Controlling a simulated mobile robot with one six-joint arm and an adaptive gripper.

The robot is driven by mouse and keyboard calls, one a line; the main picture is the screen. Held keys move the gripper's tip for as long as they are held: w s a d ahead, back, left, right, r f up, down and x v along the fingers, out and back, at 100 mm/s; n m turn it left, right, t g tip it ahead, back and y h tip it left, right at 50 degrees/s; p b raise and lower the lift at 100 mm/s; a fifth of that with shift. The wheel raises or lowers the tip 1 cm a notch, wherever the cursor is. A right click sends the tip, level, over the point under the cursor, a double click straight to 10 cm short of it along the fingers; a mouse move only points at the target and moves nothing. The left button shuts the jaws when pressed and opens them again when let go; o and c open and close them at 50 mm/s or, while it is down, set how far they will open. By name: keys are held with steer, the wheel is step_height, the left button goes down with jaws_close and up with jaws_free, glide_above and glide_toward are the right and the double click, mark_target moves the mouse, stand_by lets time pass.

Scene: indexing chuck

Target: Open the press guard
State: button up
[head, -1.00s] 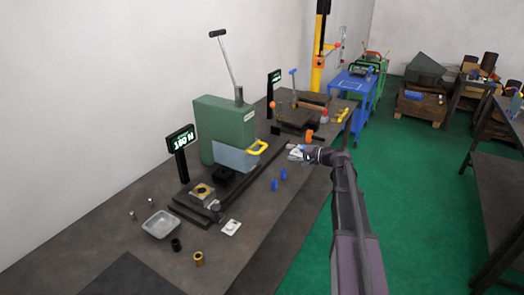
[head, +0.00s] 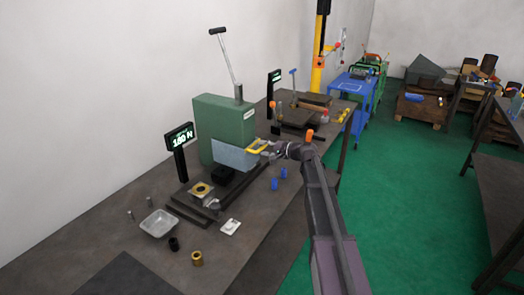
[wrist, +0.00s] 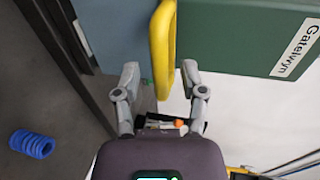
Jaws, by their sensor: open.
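The press (head: 224,122) is a green block with a lever on top, and it fills the upper right of the wrist view (wrist: 235,35). Its guard (head: 230,156) is a blue-grey panel low on its front, lowered, and shows in the wrist view (wrist: 112,32). The guard's yellow handle (head: 256,146) sticks out to the right. My gripper (head: 270,147) is open at the handle. In the wrist view my gripper (wrist: 160,78) has a finger on each side of the handle (wrist: 162,50), with gaps; I cannot tell its depth between the fingertips.
A display reading 180 N (head: 180,136) stands left of the press. Blue pieces (head: 279,178), a grey tray (head: 159,223), a white plate (head: 230,227) and brass and black rings lie on the bench (head: 130,260). An orange-topped item (head: 309,134) stands right of my gripper.

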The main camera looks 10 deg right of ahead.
steer(key=shift+w+a+f, duration=0.1)
steer(key=shift+w+a, duration=0.25)
steer(key=shift+a, duration=0.1)
jaws_close()
step_height(320, 180, up, 10)
steer(key=p, duration=0.9)
steer(key=shift+f+p, duration=0.1)
steer(key=shift+p, duration=0.2)
jaws_free()
steer(key=shift+f, duration=0.1)
